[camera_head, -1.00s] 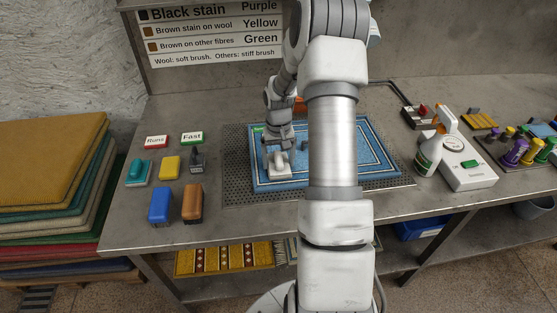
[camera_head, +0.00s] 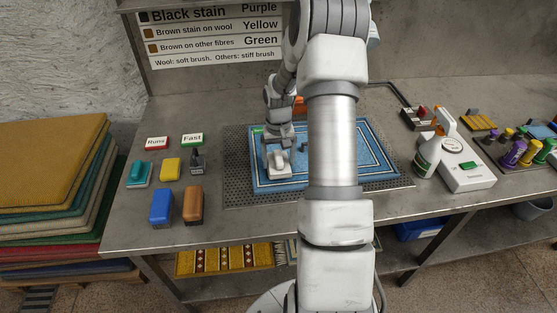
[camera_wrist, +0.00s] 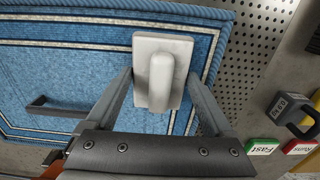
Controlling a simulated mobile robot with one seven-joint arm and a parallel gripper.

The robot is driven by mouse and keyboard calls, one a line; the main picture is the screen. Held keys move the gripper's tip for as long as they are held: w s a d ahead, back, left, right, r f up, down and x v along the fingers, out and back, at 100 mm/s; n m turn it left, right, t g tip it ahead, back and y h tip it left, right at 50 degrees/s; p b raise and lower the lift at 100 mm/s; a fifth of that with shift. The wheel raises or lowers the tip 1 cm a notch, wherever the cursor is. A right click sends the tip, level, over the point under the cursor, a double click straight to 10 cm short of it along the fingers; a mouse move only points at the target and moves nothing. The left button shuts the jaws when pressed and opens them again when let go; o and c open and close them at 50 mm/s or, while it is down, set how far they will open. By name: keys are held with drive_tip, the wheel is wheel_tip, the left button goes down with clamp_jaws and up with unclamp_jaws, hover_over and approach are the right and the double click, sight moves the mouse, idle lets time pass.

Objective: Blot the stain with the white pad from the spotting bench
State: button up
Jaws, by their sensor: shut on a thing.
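The white pad (camera_head: 279,165), a flat block with a raised rounded grip, is on the blue rug (camera_head: 262,181) near its front left part. In the wrist view the white pad (camera_wrist: 178,48) lies over the blue rug (camera_wrist: 95,70) and its border stripe. My gripper (camera_wrist: 160,78) has one finger on each side of the pad and is shut on it. In the head view my gripper (camera_head: 279,153) reaches down to the pad from behind. I see no stain; the pad and my arm hide part of the rug.
The rug lies on a perforated panel (camera_head: 235,190). Runs (camera_head: 157,143) and Fast (camera_head: 192,139) signs, with several brushes and blocks, stand left. A spray bottle (camera_head: 428,157) and a white device (camera_head: 466,166) stand right. A dark handle (camera_wrist: 65,104) shows over the rug.

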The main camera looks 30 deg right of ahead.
drive_tip(key=shift+w+r+p, duration=0.1)
drive_tip(key=shift+r+p, duration=1.45)
drive_tip(key=shift+r, duration=1.3)
